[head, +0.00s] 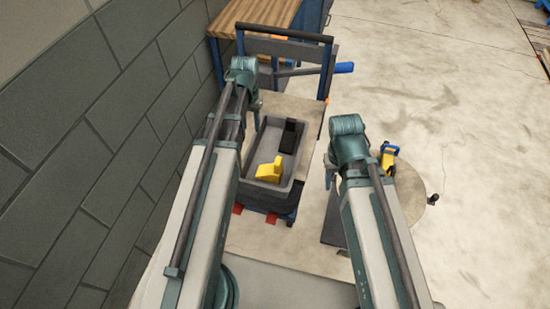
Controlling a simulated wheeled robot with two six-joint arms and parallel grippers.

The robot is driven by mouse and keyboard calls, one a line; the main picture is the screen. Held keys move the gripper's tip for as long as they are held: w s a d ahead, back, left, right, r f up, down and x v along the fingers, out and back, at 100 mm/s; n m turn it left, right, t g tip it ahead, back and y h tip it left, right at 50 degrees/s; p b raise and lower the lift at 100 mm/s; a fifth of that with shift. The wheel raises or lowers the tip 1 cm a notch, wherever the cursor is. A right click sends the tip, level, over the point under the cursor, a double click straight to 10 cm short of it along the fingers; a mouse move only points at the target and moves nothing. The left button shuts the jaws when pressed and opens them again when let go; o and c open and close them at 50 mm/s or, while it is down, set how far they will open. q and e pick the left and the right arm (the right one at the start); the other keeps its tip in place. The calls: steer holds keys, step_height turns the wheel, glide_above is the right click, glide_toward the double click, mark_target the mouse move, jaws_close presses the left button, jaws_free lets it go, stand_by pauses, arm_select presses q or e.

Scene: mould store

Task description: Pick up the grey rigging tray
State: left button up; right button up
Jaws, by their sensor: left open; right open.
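The grey rigging tray (266,189) sits on a low cart between my two arms. It holds a yellow block-like piece (268,172) and a black piece (290,136). My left gripper (256,108) is at the tray's far left corner, mostly hidden by its own arm; I cannot tell whether it touches the tray. My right gripper (330,172) is open and empty, to the right of the tray and apart from it. The tray's left side is partly covered by my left arm.
A wooden-topped bench (255,14) is beyond. A block wall (90,110) is close on the left. A round stand (410,192) with a yellow-blue tool (389,158) is right; open floor lies beyond.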

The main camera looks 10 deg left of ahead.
arm_select(q)
steer(key=b, duration=0.9)
glide_above(254, 154)
steer(key=shift+w+a+f, duration=0.1)
steer(key=shift+w+f, duration=0.05)
steer(key=shift+f, duration=2)
steer(key=shift+w+a+f, duration=0.1)
steer(key=shift+f, duration=2.05)
step_height(254, 154, down, 5)
steer(key=b, duration=0.5)
steer(key=shift+d+f, duration=0.1)
steer(key=shift+f, duration=0.05)
jaws_close()
